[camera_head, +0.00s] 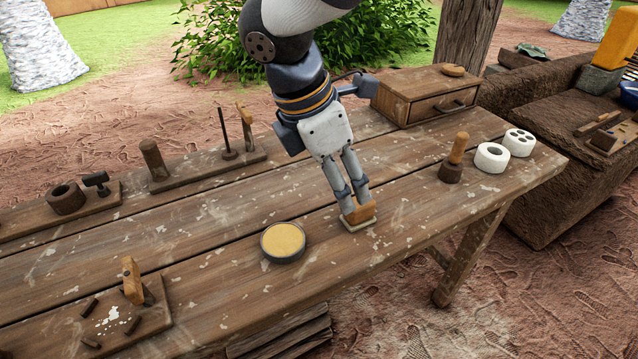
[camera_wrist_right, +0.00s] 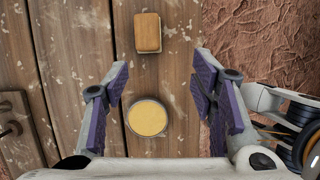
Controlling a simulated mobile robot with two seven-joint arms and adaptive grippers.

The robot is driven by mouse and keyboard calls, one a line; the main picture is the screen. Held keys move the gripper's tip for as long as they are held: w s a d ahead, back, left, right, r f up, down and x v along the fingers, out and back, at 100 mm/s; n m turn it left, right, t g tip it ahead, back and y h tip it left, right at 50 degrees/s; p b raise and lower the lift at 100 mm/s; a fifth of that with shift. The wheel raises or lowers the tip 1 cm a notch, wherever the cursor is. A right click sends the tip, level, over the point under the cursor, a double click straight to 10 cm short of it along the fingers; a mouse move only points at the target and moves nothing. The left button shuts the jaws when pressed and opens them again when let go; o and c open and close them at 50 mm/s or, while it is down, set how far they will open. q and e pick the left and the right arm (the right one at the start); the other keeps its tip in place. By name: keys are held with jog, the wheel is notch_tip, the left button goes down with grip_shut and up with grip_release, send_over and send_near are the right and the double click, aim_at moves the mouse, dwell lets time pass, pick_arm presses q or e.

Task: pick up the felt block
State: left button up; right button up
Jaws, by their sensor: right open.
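The felt block (camera_head: 362,213), a tan wooden block on a pale, thin base, lies on the wooden table near its front edge. It also shows in the right wrist view (camera_wrist_right: 148,33), at the top, beyond the fingertips. My right gripper (camera_head: 354,202) points down over the block in the head view, its fingers overlapping the block's upper part. The gripper (camera_wrist_right: 163,70) is open with nothing between its pads; I cannot tell its exact height above the block. My left gripper is not in view.
A round tin with yellow content (camera_head: 284,242) stands left of the block. A drawer box (camera_head: 425,95) is behind. A tool board (camera_head: 118,315) lies at front left. Bare table surrounds the block.

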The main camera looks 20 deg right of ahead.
aim_at(359, 211)
jog(key=d+f, duration=0.1)
jog(key=f, duration=0.2)
jog(key=w+d+f, duration=0.1)
jog(key=d+f, duration=0.1)
jog(key=f, duration=0.1)
jog(key=w+d+f, duration=0.1)
jog(key=d+f, duration=0.1)
jog(key=f, duration=0.1)
jog(key=shift+d+b, duration=0.1)
jog(key=shift+b, duration=0.3)
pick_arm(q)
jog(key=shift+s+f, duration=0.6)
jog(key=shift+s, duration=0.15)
pick_arm(e)
jog(key=shift+r, duration=0.15)
grip_shut()
